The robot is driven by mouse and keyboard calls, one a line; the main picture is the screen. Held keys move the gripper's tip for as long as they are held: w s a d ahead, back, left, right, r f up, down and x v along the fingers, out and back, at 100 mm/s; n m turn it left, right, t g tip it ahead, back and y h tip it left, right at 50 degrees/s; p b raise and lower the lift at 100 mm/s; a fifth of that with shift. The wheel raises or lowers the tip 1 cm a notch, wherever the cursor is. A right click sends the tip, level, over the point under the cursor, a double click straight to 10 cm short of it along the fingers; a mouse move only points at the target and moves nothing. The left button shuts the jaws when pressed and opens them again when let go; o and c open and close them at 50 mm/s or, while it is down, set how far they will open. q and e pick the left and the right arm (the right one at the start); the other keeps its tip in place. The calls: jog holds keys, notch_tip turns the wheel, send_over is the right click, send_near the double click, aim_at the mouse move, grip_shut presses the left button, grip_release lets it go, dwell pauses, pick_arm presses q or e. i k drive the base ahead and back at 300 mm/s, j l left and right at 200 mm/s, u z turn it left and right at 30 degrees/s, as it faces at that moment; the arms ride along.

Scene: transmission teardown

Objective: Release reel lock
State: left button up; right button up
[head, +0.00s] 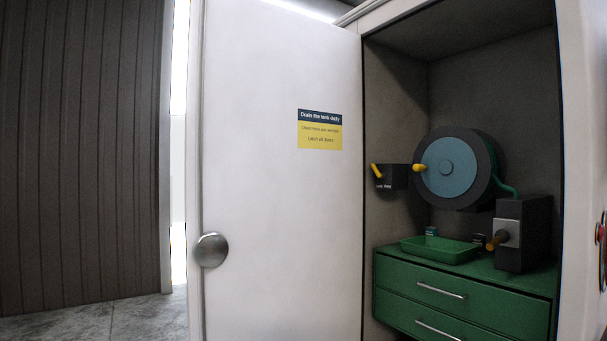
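A hose reel (450,165) with a blue disc face and dark rim is mounted inside the open cabinet at the right. A yellow knob (419,168) sits at its left edge. Left of the reel, a small dark box (397,176) is on the cabinet wall. It carries a yellow lever (376,170) tilted up to the left, and small white lettering too small to read. I cannot tell whether this is the reel lock or how it is set. A green hose (508,189) curves down from the reel's right side. Neither of my grippers is in view.
A white door (270,220) with a round knob (211,250) stands left of the opening. Below the reel are a green drawer cabinet (400,287), a green tray (440,249) and a dark box (523,235) with an orange-brown handle (495,241). Bare floor (110,320) shows at left.

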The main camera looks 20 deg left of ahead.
aim_at(373, 165)
jog(key=u, duration=0.25)
jog(key=i, duration=0.6)
jog(key=i+j+z, duration=0.15)
jog(key=i, duration=0.4)
